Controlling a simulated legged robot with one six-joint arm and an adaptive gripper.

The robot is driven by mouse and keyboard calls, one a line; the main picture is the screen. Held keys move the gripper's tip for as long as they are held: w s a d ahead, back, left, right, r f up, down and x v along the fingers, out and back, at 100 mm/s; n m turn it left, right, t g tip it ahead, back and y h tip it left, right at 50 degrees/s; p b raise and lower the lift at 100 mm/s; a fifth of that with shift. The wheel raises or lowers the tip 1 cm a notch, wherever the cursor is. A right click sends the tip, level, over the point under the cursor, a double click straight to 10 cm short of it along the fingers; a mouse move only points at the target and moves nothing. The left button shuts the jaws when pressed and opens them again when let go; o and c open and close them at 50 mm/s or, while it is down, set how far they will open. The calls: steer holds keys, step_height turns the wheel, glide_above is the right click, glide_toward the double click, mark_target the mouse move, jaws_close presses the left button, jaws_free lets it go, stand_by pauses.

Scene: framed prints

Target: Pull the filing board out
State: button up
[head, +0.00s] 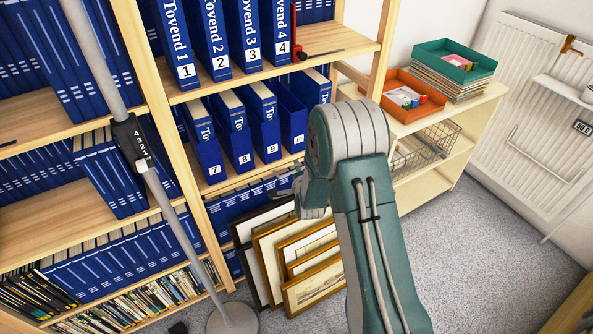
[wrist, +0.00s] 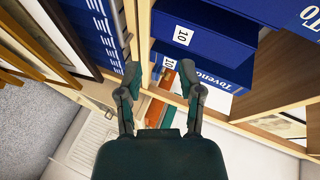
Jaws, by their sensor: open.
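No single item is clearly marked as the filing board. Blue numbered files stand in the bookcase; file 10 (head: 292,122) is at the right end of the middle row. In the wrist view, a blue file with a 10 label (wrist: 206,40) is close, above and right of the fingers. My gripper (wrist: 160,82) is open, with nothing seen held between its two fingers. In the head view my gripper (head: 282,192) is below the numbered row, above the framed prints, and partly hidden by my arm.
Framed prints (head: 312,288) lean against the lower bookcase. A low shelf (head: 455,110) with an orange tray (head: 402,97) and a green tray (head: 455,64) stands at right. A lamp pole (head: 165,195) rises at left. Grey carpet at right is clear.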

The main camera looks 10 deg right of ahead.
step_height(320, 180, down, 8)
steer(key=m+t, duration=0.2)
steer(key=w, duration=0.3)
steer(key=w+d+f, duration=0.1)
steer(key=w, duration=0.2)
steer(key=w+f, duration=0.1)
steer(key=w, duration=0.2)
steer(key=shift+w+d, duration=0.15)
steer(key=shift+w, duration=0.2)
jaws_close()
